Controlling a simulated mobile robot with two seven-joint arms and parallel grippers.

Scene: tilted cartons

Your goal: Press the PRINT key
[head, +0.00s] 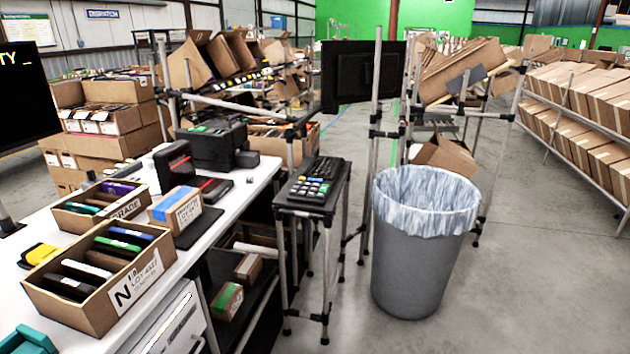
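A dark keypad (312,190) with grey, yellow, green and blue keys lies on a small dark stand (304,208) near the middle of the head view. The key labels are too small to read, so I cannot tell which key is PRINT. A black keyboard-like device (325,168) lies just behind the keypad. A black printer-like machine (214,146) with a green patch on top stands on the white table to the left. Neither of my grippers shows in the head view.
The white table (228,205) at left holds open cartons of dark items (92,305) and a small taped box (174,212). A lined grey bin (412,265) stands right of the keypad stand, beside a metal post. Clear floor (540,270) lies at right.

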